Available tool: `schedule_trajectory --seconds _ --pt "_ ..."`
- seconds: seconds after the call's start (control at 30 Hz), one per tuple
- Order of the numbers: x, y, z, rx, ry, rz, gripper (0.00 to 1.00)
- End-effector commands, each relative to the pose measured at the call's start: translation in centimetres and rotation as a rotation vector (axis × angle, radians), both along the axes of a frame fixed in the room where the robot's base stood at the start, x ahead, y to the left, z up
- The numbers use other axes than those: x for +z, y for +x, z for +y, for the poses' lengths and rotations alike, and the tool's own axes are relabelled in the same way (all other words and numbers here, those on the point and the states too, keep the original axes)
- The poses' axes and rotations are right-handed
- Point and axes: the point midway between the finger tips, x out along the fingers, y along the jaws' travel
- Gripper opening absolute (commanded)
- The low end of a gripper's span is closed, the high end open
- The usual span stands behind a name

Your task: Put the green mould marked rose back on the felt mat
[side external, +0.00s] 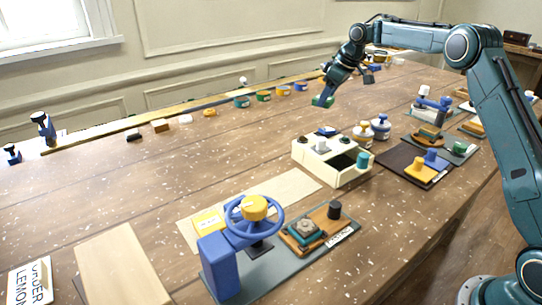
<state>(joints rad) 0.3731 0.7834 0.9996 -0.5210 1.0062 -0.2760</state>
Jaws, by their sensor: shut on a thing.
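My gripper (328,93) is at the upper middle of the side external view, pointing down, shut on a small green mould (321,101). The mould appears held above the far part of the table. Any rose marking on it is too small to read. A dark brown mat (392,158), which looks like the felt mat, lies at the right. A yellow piece (420,168) and a blue piece (435,159) stand on its front right part. Its left part is bare. The gripper is up and left of this mat.
A cream box (330,170) with a teal knob stands between the gripper and the front. A blue handwheel stand (222,268) is in front. Small coloured pots (263,96) line the back. The table's left middle is clear.

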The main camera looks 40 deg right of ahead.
Motion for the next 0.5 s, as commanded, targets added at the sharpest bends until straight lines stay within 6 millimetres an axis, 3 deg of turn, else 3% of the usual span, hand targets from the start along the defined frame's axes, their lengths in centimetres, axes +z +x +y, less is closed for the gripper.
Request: schedule_trajectory --seconds 0.5 --pt "0.64 -0.03 0.0 0.001 0.0 0.0 0.23"
